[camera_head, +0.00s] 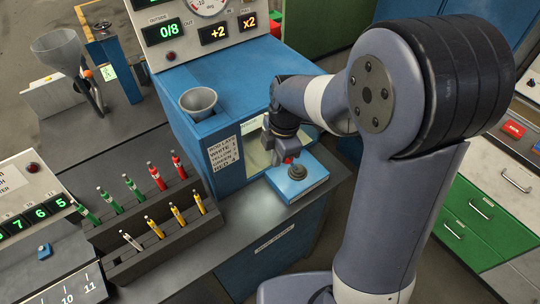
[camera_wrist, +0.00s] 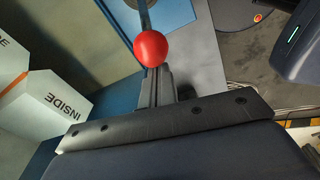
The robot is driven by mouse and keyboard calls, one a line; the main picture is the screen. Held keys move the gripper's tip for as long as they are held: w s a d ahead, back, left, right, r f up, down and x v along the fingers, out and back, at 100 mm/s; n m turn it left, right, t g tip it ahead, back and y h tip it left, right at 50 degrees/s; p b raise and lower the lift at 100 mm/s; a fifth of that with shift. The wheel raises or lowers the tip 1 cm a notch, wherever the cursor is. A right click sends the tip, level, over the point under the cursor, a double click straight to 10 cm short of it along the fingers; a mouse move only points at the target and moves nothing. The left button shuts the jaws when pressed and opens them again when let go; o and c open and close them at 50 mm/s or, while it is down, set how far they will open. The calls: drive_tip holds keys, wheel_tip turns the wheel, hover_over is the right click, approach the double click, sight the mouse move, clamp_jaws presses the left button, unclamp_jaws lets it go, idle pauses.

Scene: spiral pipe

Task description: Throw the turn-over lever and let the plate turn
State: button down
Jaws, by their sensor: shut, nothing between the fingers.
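The turn-over lever shows a red ball knob (camera_wrist: 151,48) on a thin dark rod in the wrist view. In the head view a small red spot of the knob (camera_head: 289,160) shows just below my gripper (camera_head: 283,153). The lever's blue block (camera_head: 298,181) has a round grey piece on top and sits on the grey counter. In the wrist view my gripper (camera_wrist: 155,72) is shut, its fingers right by the knob; I cannot tell whether they touch it. The plate cannot be made out; the blue cabinet's opening (camera_head: 257,152) is partly hidden behind my arm.
White panels marked INSIDE (camera_wrist: 60,105) stand at the left in the wrist view. A grey funnel (camera_head: 199,102) sits on the blue cabinet (camera_head: 225,80), whose display reads 0/8. A stepped rack (camera_head: 170,235) holds several coloured tubes left of the lever block.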

drive_tip(key=shift+d, duration=0.1)
idle(0.3)
drive_tip(key=shift+w+d+r+y, duration=0.25)
drive_tip(key=shift+d+y, duration=0.05)
drive_tip(key=shift+y, duration=0.1)
drive_tip(key=shift+w+d+r+g+y, duration=0.4)
drive_tip(key=shift+w+d+g+y, duration=0.15)
drive_tip(key=shift+d, duration=0.25)
drive_tip(key=w+d+g+y+b, duration=0.2)
drive_tip(key=w+d+y+b, duration=0.1)
drive_tip(key=d, duration=0.4)
drive_tip(key=shift+w+d+b, duration=0.35)
drive_tip(key=shift+w+b, duration=0.15)
drive_tip(key=shift+w, duration=0.55)
drive_tip(key=shift+w+d, duration=0.1)
drive_tip(key=shift+d, duration=0.05)
